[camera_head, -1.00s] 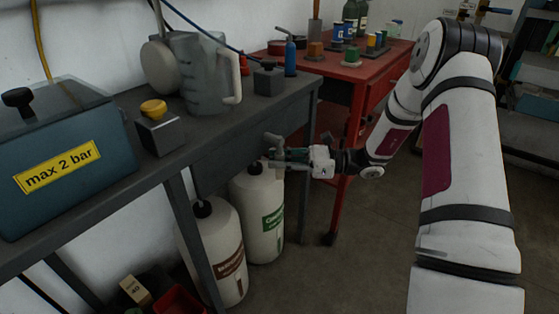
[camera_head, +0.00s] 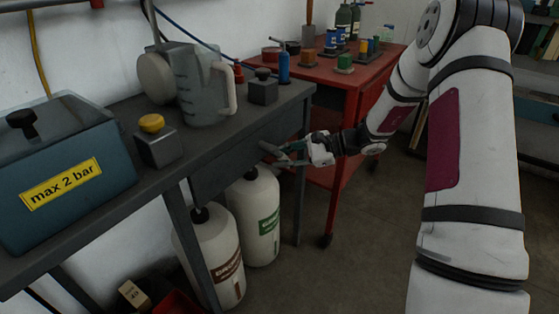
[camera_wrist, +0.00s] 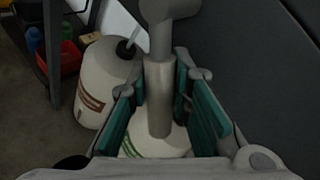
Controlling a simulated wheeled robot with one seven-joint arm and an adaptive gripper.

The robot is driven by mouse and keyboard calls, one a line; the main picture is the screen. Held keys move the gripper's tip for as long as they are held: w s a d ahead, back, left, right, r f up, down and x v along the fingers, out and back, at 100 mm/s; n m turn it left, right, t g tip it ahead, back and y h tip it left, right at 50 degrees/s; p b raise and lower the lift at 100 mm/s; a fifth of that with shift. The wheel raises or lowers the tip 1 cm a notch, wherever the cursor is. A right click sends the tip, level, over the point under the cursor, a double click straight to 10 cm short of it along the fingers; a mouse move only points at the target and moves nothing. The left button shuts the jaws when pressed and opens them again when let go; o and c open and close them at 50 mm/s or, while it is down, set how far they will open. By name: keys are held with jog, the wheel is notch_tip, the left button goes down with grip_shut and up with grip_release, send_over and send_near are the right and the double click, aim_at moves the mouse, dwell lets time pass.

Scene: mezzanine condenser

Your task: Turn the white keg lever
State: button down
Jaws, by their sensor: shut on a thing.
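My gripper (camera_head: 272,153) is in front of the dark panel under the bench, above the white keg with the green label (camera_head: 262,215). In the wrist view my gripper (camera_wrist: 160,88) has its green-padded fingers on both sides of a grey round bar (camera_wrist: 158,100), shut on it. The bar joins a rounded grey piece (camera_wrist: 168,10) at its top. Whether this bar is the keg lever I cannot tell. A second white keg, with a brown label (camera_head: 222,250), stands to the left; it also shows in the wrist view (camera_wrist: 103,82).
The bench (camera_head: 165,183) carries a blue box (camera_head: 60,175), a yellow-knobbed block (camera_head: 157,145), a clear jug (camera_head: 203,95) and a black-knobbed block (camera_head: 263,90). A red cart (camera_head: 358,95) stands behind my gripper. Floor to the right of the kegs is clear.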

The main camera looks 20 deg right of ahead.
jog(key=shift+w+d+r+n+h, duration=0.2)
jog(key=shift+d+r+n+h, duration=0.2)
jog(key=shift+n+h, duration=0.25)
jog(key=c, duration=1.4)
grip_release()
jog(key=shift+c, duration=0.2)
jog(key=shift+d, duration=0.1)
jog(key=v, duration=1.2)
jog(key=shift+s, duration=0.15)
